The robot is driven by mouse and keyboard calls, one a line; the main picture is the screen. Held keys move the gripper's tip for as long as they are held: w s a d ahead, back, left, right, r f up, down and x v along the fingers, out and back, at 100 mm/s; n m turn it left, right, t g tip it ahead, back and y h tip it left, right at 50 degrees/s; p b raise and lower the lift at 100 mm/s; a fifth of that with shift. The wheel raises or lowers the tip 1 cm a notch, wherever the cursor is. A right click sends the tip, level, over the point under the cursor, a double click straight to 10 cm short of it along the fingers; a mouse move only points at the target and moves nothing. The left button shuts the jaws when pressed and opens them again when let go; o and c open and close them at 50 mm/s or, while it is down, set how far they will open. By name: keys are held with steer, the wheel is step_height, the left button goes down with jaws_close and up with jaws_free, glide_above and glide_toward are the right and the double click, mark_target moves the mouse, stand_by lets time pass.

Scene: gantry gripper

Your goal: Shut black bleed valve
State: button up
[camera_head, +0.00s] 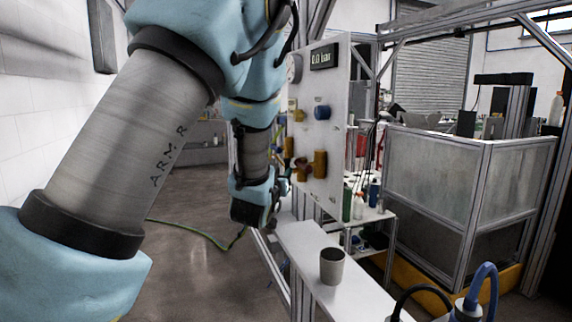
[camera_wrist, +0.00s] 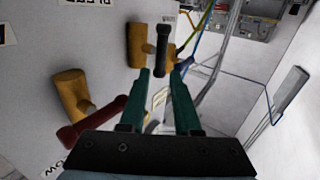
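The black bleed valve shows in the wrist view as a brass body (camera_wrist: 135,45) with a black bar handle (camera_wrist: 162,48) standing out from the white panel. My gripper (camera_wrist: 162,72) is open, its two green fingers pointing at the black handle. The handle's lower end appears between the fingertips, with gaps on both sides; I cannot tell how deep it sits. In the head view my gripper (camera_head: 280,188) is beside the panel (camera_head: 335,90), near the brass fittings (camera_head: 320,163), and my arm partly blocks the view. The black handle cannot be made out there.
A second brass valve (camera_wrist: 70,92) with a red handle (camera_wrist: 92,122) sits close to my left finger. A display (camera_head: 323,57) reads 0.0 bar. A grey cup (camera_head: 332,266) stands on the white shelf (camera_head: 303,243) below. A green hose (camera_head: 205,238) lies on the floor.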

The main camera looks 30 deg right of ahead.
mark_target(287, 166)
steer(key=p+x, duration=0.1)
steer(key=x, duration=0.4)
jaws_close()
stand_by(0.4)
